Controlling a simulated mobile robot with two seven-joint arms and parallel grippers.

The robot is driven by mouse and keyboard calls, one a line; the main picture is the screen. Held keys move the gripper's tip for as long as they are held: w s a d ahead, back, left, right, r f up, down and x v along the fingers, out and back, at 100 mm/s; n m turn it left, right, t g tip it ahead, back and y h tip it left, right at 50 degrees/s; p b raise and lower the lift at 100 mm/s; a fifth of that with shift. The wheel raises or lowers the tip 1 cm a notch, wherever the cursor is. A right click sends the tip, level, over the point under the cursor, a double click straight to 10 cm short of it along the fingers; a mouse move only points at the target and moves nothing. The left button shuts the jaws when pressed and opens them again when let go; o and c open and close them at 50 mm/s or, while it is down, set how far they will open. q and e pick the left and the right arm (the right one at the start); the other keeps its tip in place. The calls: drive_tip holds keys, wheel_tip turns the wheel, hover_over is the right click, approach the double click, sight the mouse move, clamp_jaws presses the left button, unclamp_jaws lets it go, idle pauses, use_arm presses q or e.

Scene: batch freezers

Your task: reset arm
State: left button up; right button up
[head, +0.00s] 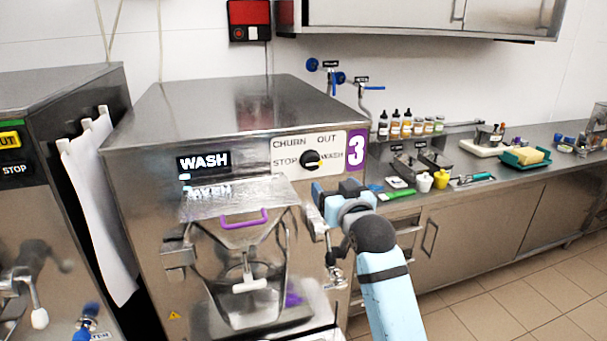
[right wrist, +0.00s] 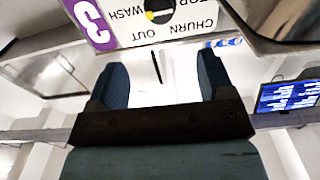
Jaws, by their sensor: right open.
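My right arm comes up from the bottom of the head view, and its right gripper (head: 333,193) is in front of the freezer marked 3 (head: 230,115). In the right wrist view the two dark blue fingers of the right gripper (right wrist: 162,78) stand wide apart with nothing between them. The black selector knob (head: 310,160) is just above and left of the gripper, apart from it. Its yellow mark points toward WASH, and the display (head: 204,162) reads WASH. The knob also shows at the top of the right wrist view (right wrist: 159,10). My left gripper is not in view.
The freezer's front has a clear hopper with a purple handle (head: 244,219) and a white-handled lever (head: 249,286). Another freezer (head: 45,190) stands at left with a white towel. A steel counter (head: 465,190) at right holds bottles, cups and a yellow block. Floor (head: 500,300) at lower right is clear.

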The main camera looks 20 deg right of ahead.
drive_tip(key=s+a+f+n+g+y, duration=0.1)
drive_tip(key=s+f+g, duration=0.1)
drive_tip(key=s+f, duration=0.7)
drive_tip(key=s+a+f+g, duration=0.1)
drive_tip(key=s+f, duration=0.3)
drive_tip(key=f, duration=0.8)
drive_tip(key=s+f+n+g+y, duration=0.1)
drive_tip(key=s+f+g, duration=0.1)
drive_tip(key=s+f, duration=0.7)
drive_tip(key=s+a+f+g, duration=0.1)
drive_tip(key=s+f+g, duration=0.1)
drive_tip(key=s+f, duration=0.8)
drive_tip(key=shift+s+a+f+n+y, duration=0.3)
drive_tip(key=shift+s+f+n, duration=0.1)
drive_tip(key=shift+s, duration=0.5)
